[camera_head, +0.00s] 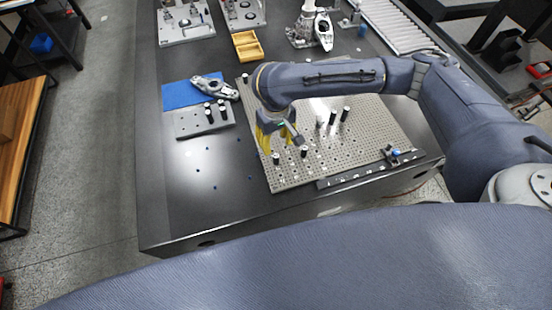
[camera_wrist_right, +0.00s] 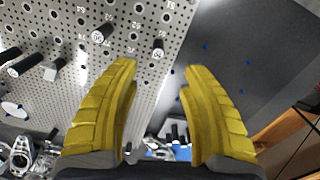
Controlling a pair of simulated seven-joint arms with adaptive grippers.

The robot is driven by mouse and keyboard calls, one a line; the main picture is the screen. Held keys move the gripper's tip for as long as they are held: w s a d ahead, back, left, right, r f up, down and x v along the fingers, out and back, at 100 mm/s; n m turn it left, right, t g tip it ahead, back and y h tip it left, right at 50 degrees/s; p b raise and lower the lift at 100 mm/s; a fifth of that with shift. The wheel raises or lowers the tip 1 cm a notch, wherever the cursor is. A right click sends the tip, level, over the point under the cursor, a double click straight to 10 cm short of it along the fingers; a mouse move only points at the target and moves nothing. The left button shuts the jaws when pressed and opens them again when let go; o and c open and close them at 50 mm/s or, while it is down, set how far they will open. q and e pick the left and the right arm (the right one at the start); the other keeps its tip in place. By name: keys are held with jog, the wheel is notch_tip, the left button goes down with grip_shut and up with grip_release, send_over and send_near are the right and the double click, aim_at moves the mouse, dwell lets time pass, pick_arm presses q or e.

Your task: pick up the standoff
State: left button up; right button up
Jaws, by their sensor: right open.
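Several black standoffs with pale tops are in view; I cannot tell which one is meant. In the head view, two short ones, a left one (camera_head: 276,158) and a right one (camera_head: 304,152), stand near the front of the perforated plate (camera_head: 375,137). Taller ones (camera_head: 333,117) stand farther right. My right gripper (camera_head: 276,137) is above the plate's left part, close to the short pair. In the right wrist view its yellow fingers (camera_wrist_right: 160,70) are open with nothing between them. The short standoffs (camera_wrist_right: 102,33) (camera_wrist_right: 158,49) show beyond the fingertips. My left gripper is not in view.
Left of the plate, a small grey plate (camera_head: 190,127) holds more standoffs, beside a blue mat (camera_head: 176,95) with a metal part (camera_head: 215,87). A dark rail (camera_head: 350,175) lies along the plate's front edge. A yellow tray (camera_head: 247,46) sits behind. The dark table's front left is mostly clear.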

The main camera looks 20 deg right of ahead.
aim_at(276, 156)
jog(key=shift+f, duration=2.9)
jog(key=shift+w+d+f, duration=0.1)
jog(key=shift+w+f, duration=0.05)
jog(key=shift+f, duration=1.1)
jog(key=shift+w+f, duration=0.15)
jog(key=shift+f, duration=1.1)
jog(key=shift+o, duration=0.2)
grip_shut()
